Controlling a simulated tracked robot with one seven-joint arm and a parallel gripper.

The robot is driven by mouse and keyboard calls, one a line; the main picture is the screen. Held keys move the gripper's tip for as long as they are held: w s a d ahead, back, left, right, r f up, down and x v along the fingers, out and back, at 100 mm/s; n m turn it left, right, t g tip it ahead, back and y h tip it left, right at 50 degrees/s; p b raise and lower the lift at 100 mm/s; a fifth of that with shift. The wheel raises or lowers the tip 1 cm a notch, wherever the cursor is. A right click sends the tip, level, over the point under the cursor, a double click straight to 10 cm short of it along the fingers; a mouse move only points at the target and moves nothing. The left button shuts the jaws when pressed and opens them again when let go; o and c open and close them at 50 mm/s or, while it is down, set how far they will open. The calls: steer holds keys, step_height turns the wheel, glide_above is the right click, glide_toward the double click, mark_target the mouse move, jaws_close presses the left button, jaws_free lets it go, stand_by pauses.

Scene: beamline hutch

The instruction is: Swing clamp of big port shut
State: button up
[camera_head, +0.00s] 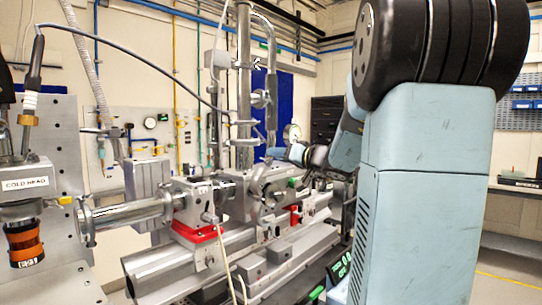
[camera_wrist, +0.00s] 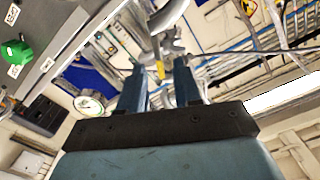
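The big port appears to be the round metal flange (camera_head: 270,187) on the grey beamline box in the middle of the head view. A curved metal piece around its edge looks like the clamp (camera_head: 256,178), but its hinge and swing state are too small to tell. My gripper (camera_head: 290,153) is just above and to the right of the port. In the wrist view my gripper (camera_wrist: 159,75) has its two blue fingers apart.
A green knob (camera_wrist: 16,52) sits on a labelled grey panel, left in the wrist view. A round gauge (camera_wrist: 90,104) is below it. Vertical steel pipes (camera_head: 244,80) rise behind the port. The cold head (camera_head: 25,195) stands far left. A red-based block (camera_head: 195,231) lies left of the port.

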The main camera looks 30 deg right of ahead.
steer(key=shift+x, duration=1.5)
steer(key=shift+c, duration=0.5)
jaws_close()
steer(key=shift+a, duration=0.2)
steer(key=shift+d, duration=0.1)
